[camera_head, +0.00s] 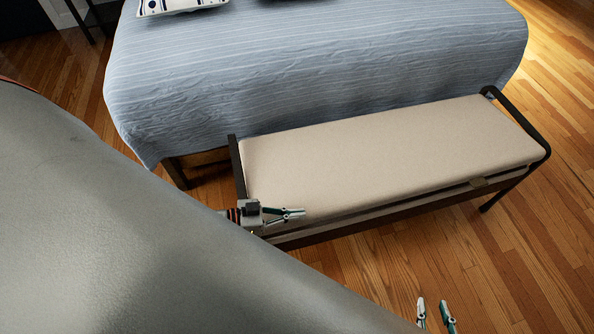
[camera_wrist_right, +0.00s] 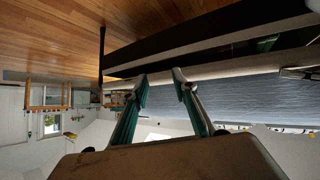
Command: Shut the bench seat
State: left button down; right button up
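The bench (camera_head: 360,217) has a dark frame and a beige padded seat (camera_head: 390,150). The seat lies almost level, with a narrow dark gap along its front edge above the frame; I cannot tell whether it is fully down. A small tab (camera_head: 478,183) shows at the front edge toward the right. My left gripper (camera_head: 296,213) is at the seat's front left corner; its fingers are seen edge-on, and contact is unclear. My right gripper (camera_head: 435,314) is in front of the bench, low in the picture. In the right wrist view its fingers (camera_wrist_right: 161,80) are apart and empty.
A bed with a blue striped cover (camera_head: 310,60) stands close behind the bench. A dark curved armrest (camera_head: 520,120) rises at the bench's right end. Wooden floor (camera_head: 520,240) is clear in front and to the right. My own arm fills the lower left.

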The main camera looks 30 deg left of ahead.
pick_arm(q)
jog(key=shift+s+d+f, duration=0.1)
jog(key=shift+f, duration=0.6)
pick_arm(e)
jog(key=shift+w+d, duration=0.15)
jog(key=shift+w, duration=0.3)
jog(key=shift+s+f, duration=0.2)
jog(key=shift+s, duration=0.05)
